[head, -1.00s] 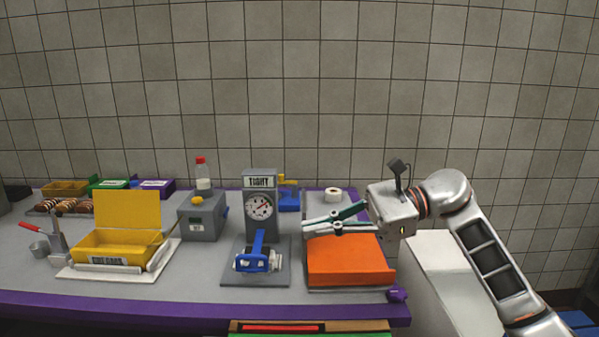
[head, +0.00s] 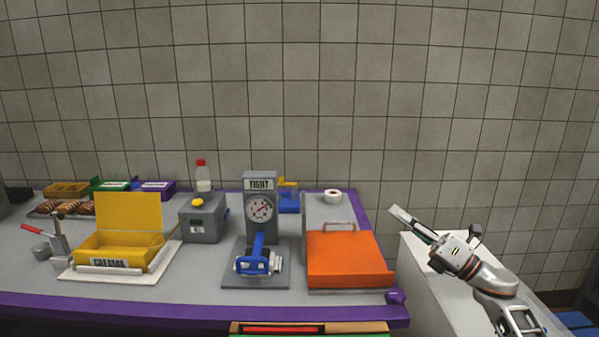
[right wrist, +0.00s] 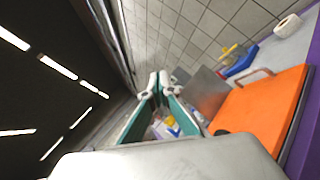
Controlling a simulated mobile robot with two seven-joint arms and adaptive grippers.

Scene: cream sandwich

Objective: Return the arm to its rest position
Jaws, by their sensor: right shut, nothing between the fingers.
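My right gripper (head: 401,219) is in the head view at the right, beyond the right end of the purple-edged table. It is shut with nothing between its fingers and points up and to the left, above a white surface. In the right wrist view its two teal-sided fingers (right wrist: 159,88) come together at the tips. My left gripper is not in the head view.
On the table (head: 200,296) stand an orange-lidded box (head: 345,260) nearest the gripper, a gauge device with a blue handle (head: 260,208), a grey box (head: 203,218) and an open yellow box (head: 128,220). A white counter (head: 425,285) lies under my right arm.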

